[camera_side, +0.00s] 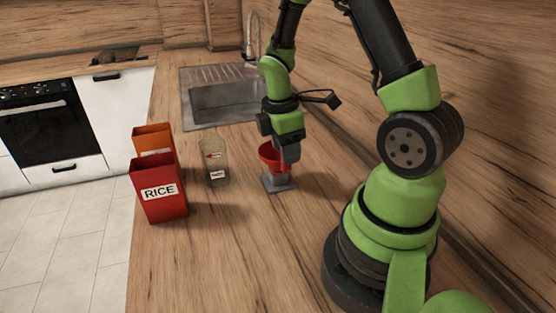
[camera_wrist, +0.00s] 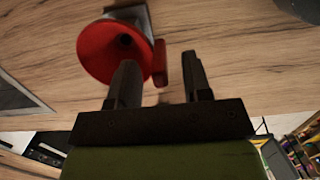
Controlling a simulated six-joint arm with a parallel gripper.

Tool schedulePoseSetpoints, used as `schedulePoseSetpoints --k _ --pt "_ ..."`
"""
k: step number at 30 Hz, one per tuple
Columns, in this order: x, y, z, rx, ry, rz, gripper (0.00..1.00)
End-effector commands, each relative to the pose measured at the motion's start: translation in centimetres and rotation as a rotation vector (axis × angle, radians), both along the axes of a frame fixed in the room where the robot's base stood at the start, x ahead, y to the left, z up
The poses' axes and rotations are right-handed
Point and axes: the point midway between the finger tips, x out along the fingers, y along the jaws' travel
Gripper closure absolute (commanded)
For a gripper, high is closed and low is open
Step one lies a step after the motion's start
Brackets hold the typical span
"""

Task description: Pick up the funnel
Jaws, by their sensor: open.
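The red funnel (camera_side: 268,155) stands in a small grey holder (camera_side: 278,182) on the wooden counter in the side view. In the wrist view the funnel (camera_wrist: 92,50) shows its round mouth and dark hole, with a red tab (camera_wrist: 160,62) at its right edge. My gripper (camera_side: 290,158) is at the funnel, pointing down. In the wrist view my gripper (camera_wrist: 160,75) is open, its two fingers apart. The red tab lies between the fingers, and the left finger overlaps the funnel's mouth in the picture. I cannot tell whether either finger touches it.
A clear bottle (camera_side: 216,163) stands left of the funnel. A red RICE box (camera_side: 158,190) and an orange box (camera_side: 153,139) stand farther left near the counter edge. A sink (camera_side: 222,100) lies behind. The counter in front of the funnel is clear.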

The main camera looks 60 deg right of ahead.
Motion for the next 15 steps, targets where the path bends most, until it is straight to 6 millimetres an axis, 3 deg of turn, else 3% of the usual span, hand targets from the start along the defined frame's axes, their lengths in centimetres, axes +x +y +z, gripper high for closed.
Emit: schedulePoseSetpoints --k 3,10,11,15 --pt "-0.17 -0.07 -1.1 0.002 0.002 0.001 0.55" --pt "-0.12 -0.09 -1.23 0.001 -0.001 -0.001 0.55" --pt "-0.12 -0.09 -1.23 0.001 -0.001 -0.001 0.58" --pt "-0.11 -0.1 -1.22 0.001 -0.001 -0.001 0.9"
